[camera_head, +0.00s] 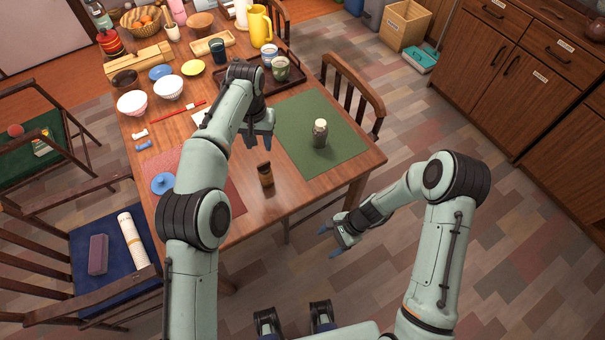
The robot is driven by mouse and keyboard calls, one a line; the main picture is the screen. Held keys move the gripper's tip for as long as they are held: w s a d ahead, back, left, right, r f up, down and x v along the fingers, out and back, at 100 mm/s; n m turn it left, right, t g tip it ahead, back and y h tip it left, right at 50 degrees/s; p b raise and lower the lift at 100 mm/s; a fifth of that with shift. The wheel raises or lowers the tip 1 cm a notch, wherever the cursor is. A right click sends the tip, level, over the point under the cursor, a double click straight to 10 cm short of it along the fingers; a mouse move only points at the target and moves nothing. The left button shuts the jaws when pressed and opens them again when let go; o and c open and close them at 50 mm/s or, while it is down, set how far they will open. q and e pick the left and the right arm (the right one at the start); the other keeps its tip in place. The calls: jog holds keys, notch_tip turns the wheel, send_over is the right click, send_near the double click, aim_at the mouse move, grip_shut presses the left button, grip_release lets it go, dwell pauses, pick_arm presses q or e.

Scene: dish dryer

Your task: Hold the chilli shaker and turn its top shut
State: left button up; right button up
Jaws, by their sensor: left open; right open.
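Two small containers stand upright on the near right part of the table. One is a brown shaker (265,174) with a dark top on bare wood near the front edge. My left gripper (259,141) is open and empty, above the table behind the brown shaker and left of the jar. My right gripper (330,243) is open and empty, off the table's front right edge, apart from both.
The green mat (298,155) is otherwise clear. A dark tray (296,73) with cups lies behind it. Bowls, plates, a red stick and a yellow jug (259,26) fill the far and left table. A chair (352,92) stands close at the right edge.

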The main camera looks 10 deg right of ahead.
jog(key=w+a+r+m+t+y, duration=0.1)
jog(key=w+r+m+t+y, duration=0.3)
jog(key=w+r, duration=0.7)
jog(key=m+t+y, duration=0.2)
jog(key=m, duration=0.1)
send_near(272, 177)
jog(key=shift+s+d, duration=0.45)
jog(key=shift+d, duration=0.05)
jog(key=shift+w+a+m, duration=0.15)
jog(key=shift+w+m, duration=0.05)
jog(key=shift+m, duration=0.1)
jog(key=shift+w+a+f+t, duration=0.1)
jog(key=shift+a+f+t, duration=0.05)
jog(key=shift+a+t, duration=0.15)
jog(key=x, duration=1.2)
jog(key=shift+w+a+f, duration=0.1)
jog(key=shift+a+f, duration=0.05)
jog(key=shift+f, duration=0.15)
